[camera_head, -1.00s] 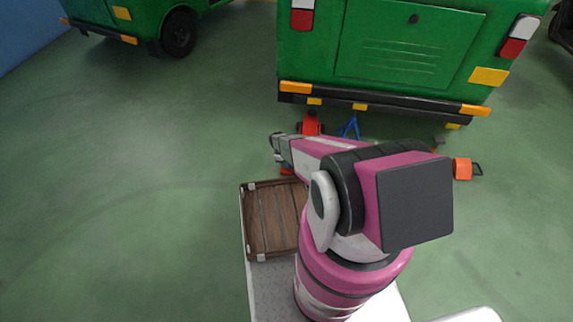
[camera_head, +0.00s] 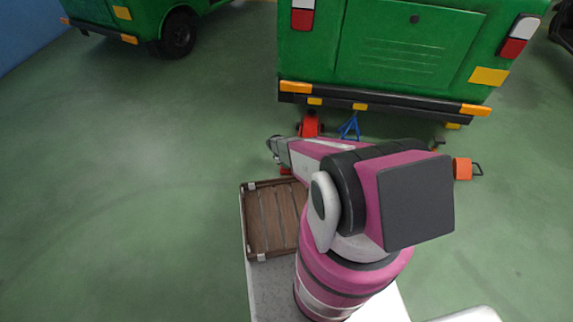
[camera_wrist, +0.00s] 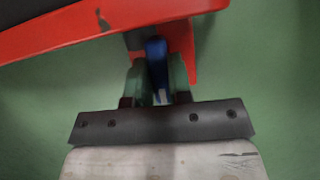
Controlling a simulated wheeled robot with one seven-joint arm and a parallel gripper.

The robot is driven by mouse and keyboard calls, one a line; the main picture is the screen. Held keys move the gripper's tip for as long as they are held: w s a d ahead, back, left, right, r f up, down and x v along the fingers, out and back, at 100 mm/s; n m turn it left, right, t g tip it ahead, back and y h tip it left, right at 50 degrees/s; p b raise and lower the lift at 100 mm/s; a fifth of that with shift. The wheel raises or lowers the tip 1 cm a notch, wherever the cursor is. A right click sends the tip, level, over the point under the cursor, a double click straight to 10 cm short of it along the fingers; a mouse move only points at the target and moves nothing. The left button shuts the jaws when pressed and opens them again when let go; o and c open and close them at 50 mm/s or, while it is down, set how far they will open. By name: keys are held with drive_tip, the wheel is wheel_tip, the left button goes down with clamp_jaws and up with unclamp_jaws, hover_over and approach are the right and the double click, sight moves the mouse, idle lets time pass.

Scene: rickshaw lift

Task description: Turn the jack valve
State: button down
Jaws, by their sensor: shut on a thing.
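The red jack (camera_head: 310,124) stands on the floor under the rear bumper of the green rickshaw (camera_head: 400,50). In the wrist view the red jack body (camera_wrist: 100,25) runs across the top. A blue piece (camera_wrist: 156,52), which appears to be the jack valve, sticks down from beside it. My gripper (camera_wrist: 158,84) is shut on the blue valve, with a green finger on each side. In the head view my forearm reaches left toward the jack, and my fingertips are hidden.
A blue stand (camera_head: 349,127) is on the floor just right of the jack. A small orange object with a handle (camera_head: 462,169) lies farther right. A wooden crate (camera_head: 270,222) sits on my base. The floor (camera_head: 130,200) at left is clear.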

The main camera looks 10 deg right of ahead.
drive_tip(key=c, duration=1)
unclamp_jaws()
drive_tip(key=shift+c, duration=0.2)
drive_tip(key=v, duration=1.1)
